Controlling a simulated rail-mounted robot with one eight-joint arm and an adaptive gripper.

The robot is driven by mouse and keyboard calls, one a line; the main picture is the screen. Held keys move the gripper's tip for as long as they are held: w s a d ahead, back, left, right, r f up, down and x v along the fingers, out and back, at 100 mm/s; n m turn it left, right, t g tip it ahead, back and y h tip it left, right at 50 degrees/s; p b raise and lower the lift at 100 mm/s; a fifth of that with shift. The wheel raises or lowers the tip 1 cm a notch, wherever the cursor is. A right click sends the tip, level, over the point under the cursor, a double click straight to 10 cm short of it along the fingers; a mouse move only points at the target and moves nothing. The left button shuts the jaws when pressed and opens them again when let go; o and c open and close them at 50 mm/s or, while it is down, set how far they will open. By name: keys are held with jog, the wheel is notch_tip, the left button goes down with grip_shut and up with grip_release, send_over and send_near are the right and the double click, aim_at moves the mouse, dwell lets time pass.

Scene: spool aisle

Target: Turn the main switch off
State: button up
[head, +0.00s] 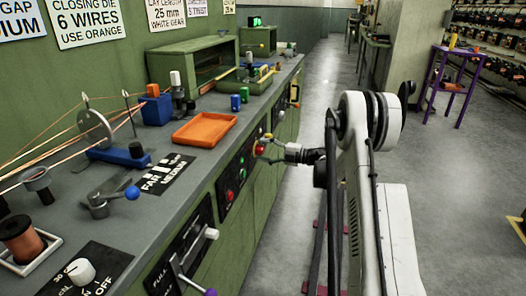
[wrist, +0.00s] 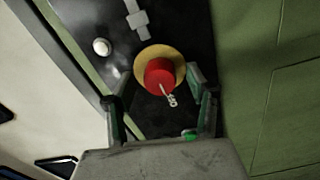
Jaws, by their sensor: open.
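The main switch appears to be the red knob on a round yellow plate, mounted on a dark panel in the bench's green front. In the wrist view the red knob (wrist: 158,72) sits between and just beyond my fingers, with a white mark at its lower edge. In the head view the red knob (head: 259,150) is beside my gripper (head: 270,150), at the bench front. My gripper (wrist: 160,98) is open, one finger on each side of the knob. I cannot tell whether either finger touches it. The switch's lettering is too small to read.
A white button (wrist: 101,46) is close to the knob on the same panel. An orange tray (head: 205,130) lies on the bench. The aisle floor (head: 310,105) is clear.

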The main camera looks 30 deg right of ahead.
jog(key=v, duration=1.1)
jog(key=shift+s+d, duration=0.15)
jog(key=shift+d, duration=0.05)
jog(key=w+a+r+m+t+h, duration=0.2)
jog(key=w+r+m+t, duration=0.1)
jog(key=r, duration=0.8)
jog(key=w+a+r+m+t+h, duration=0.2)
jog(key=a+r+m+t, duration=0.1)
jog(key=r, duration=0.7)
jog(key=s+a+r+m+t+h, duration=0.1)
jog(key=a+r+m+h, duration=0.1)
jog(key=r+m+h, duration=0.35)
jog(key=s+a+r+m+t+h, duration=0.2)
jog(key=r+m+h, duration=0.2)
jog(key=r, duration=0.3)
jog(key=s+a+f+m+g, duration=0.3)
jog(key=s+a+f+g, duration=0.35)
jog(key=s, duration=0.65)
jog(key=s+a+f+m+g, duration=0.3)
jog(key=s+a+f, duration=0.55)
jog(key=s, duration=0.45)
jog(key=s+a+f+m+g, duration=0.45)
jog(key=s+a+f, duration=0.3)
jog(key=s, duration=0.55)
notch_tip(320, 180, up, 16)
jog(key=p, duration=1.6)
jog(key=shift+w+a+n, duration=0.25)
jog(key=shift+a+n, duration=0.1)
jog(key=shift+n, duration=0.05)
